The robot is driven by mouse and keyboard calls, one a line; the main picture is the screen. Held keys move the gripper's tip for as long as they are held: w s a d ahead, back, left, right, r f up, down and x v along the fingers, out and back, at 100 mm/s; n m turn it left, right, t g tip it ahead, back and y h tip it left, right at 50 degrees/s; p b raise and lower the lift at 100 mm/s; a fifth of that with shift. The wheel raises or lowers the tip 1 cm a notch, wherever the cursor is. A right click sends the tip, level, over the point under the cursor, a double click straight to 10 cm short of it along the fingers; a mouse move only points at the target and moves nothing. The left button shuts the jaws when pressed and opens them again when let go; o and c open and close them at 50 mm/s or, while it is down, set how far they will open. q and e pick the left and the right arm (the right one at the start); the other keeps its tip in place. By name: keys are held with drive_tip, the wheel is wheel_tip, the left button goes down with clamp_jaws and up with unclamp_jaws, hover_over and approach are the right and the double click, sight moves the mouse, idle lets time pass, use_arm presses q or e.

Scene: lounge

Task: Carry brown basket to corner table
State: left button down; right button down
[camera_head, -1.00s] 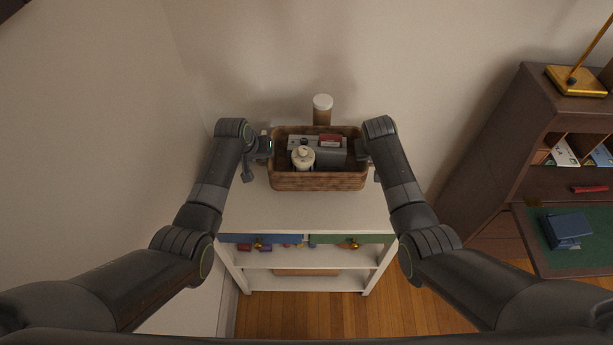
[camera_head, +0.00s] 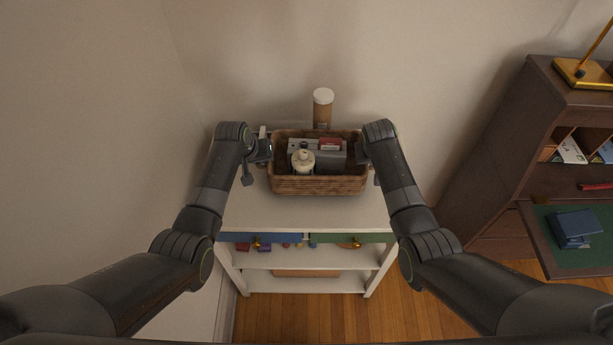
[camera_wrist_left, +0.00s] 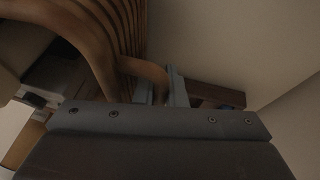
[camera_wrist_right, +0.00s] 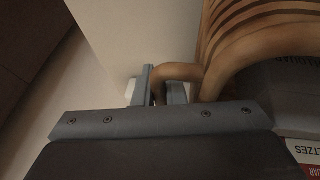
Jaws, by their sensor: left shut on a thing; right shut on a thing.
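The brown basket (camera_head: 318,185) is a woven box with rounded handles at its two ends, at the back of a white drawer table (camera_head: 300,213). It holds a cream bottle (camera_head: 303,161), a grey box (camera_head: 328,152) and a red-and-white item (camera_head: 331,143). My left gripper (camera_head: 266,152) is shut on its left handle, which shows in the left wrist view (camera_wrist_left: 145,69). My right gripper (camera_head: 364,154) is shut on its right handle, which shows in the right wrist view (camera_wrist_right: 178,73). I cannot tell whether the basket touches the tabletop or which table is the corner table.
A brown canister with a pale lid (camera_head: 323,105) stands behind the basket. Walls lie close behind and left. A dark desk (camera_head: 500,160) with a green writing surface (camera_head: 588,258) stands right. Wooden floor (camera_head: 300,318) shows in front.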

use_arm(q)
drive_tip(key=shift+w+f+b, duration=0.1)
drive_tip(key=shift+f+b, duration=0.45)
drive_tip(key=shift+f, duration=0.05)
use_arm(e)
drive_tip(key=shift+w+f, duration=0.1)
drive_tip(key=shift+f, duration=0.5)
use_arm(q)
drive_tip(key=c, duration=1.9)
unclamp_jaws()
drive_tip(key=shift+f, duration=0.1)
use_arm(e)
drive_tip(key=c, duration=1.9)
unclamp_jaws()
drive_tip(key=shift+f, duration=0.1)
use_arm(q)
drive_tip(key=o, duration=0.4)
use_arm(e)
drive_tip(key=o, duration=0.4)
use_arm(q)
drive_tip(key=shift+d+r, duration=0.1)
drive_tip(key=shift+r, duration=0.2)
use_arm(e)
drive_tip(key=shift+a, duration=0.1)
